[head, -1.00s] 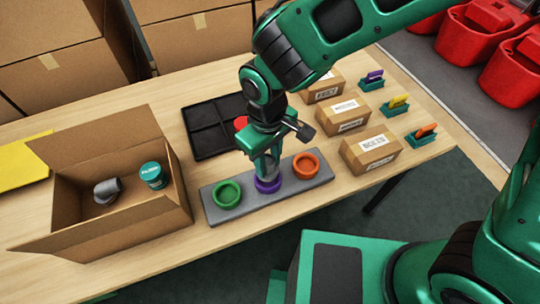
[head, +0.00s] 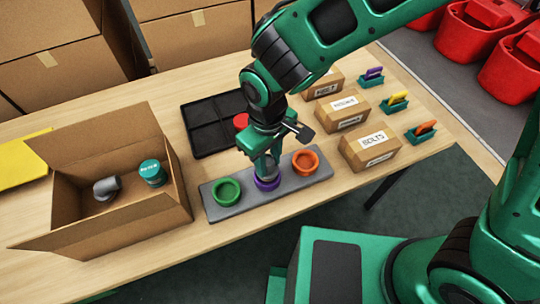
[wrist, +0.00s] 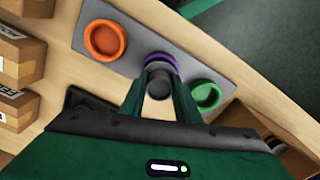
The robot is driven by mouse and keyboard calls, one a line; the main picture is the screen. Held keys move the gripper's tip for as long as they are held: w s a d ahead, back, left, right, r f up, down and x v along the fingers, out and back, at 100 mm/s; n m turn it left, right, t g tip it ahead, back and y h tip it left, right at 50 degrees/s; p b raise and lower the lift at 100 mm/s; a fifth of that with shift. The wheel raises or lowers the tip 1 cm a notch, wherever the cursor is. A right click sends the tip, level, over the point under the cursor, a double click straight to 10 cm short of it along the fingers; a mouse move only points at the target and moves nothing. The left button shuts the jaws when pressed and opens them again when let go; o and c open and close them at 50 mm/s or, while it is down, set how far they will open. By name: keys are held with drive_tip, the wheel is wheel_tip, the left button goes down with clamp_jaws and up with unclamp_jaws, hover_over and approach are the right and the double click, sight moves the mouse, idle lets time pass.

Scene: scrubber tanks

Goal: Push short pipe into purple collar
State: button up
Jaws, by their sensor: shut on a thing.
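The purple collar (head: 267,183) is the middle one of three on a grey base plate (head: 242,198). It also shows in the wrist view (wrist: 160,61), just beyond my fingertips. My gripper (head: 266,168) points down over this collar. In the wrist view my gripper (wrist: 158,88) is shut on a short grey pipe (wrist: 159,84). The pipe lines up with the purple collar, and its end appears to be at or in the collar; my fingers hide how deep it sits.
A green collar (head: 226,191) and an orange collar (head: 305,162) flank the purple one. An open cardboard box (head: 120,215) at left holds a grey elbow (head: 106,188) and a teal-topped can (head: 152,173). A black divided tray (head: 205,138) lies behind. Small cartons (head: 369,147) stand at right.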

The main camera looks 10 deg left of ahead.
drive_tip(key=shift+f, duration=1.2)
drive_tip(key=shift+c, duration=0.4)
idle(1.2)
drive_tip(key=o, duration=2.1)
drive_tip(key=shift+r, duration=3.55)
